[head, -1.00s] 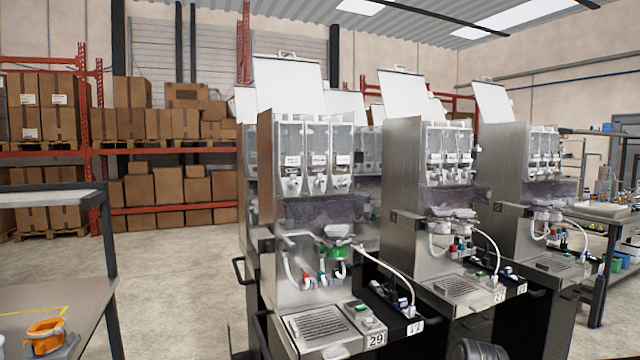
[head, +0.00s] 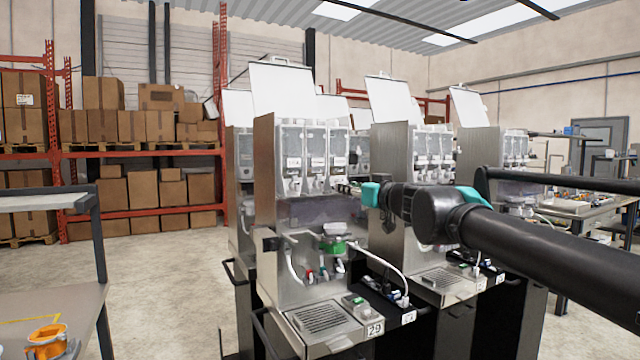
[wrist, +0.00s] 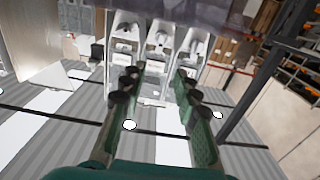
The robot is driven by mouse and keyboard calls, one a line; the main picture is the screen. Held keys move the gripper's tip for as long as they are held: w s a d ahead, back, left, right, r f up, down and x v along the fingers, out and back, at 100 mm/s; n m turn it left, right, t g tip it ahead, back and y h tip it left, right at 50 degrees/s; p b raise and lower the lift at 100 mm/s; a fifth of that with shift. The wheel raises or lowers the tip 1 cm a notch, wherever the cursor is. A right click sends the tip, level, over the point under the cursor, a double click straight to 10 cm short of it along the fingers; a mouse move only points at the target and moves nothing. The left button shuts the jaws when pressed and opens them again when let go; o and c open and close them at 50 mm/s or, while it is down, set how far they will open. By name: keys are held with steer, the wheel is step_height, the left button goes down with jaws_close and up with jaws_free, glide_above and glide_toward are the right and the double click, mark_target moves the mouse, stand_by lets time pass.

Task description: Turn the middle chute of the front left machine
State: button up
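The front left machine (head: 262,200), marked 29, has three clear canisters side by side, each with a white chute low on its front. The middle chute (head: 317,186) shows in the head view, pointing down. In the wrist view, which is upside down, the middle chute (wrist: 159,42) is at the top centre, beyond and between my fingertips. My gripper (head: 346,187) is in front of the right canister in the head view, reaching in from the right. In the wrist view my gripper (wrist: 157,78) has its fingers apart with nothing between them. It appears clear of the chutes.
The open white lid (head: 283,90) stands above. A second machine (head: 392,170) stands to the right, behind my arm. A table with an orange cup (head: 46,332) is at lower left.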

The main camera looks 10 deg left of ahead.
mark_target(322, 182)
steer(key=x, duration=1.6)
steer(key=shift+w+a, duration=0.15)
steer(key=shift+a, duration=0.05)
jaws_close()
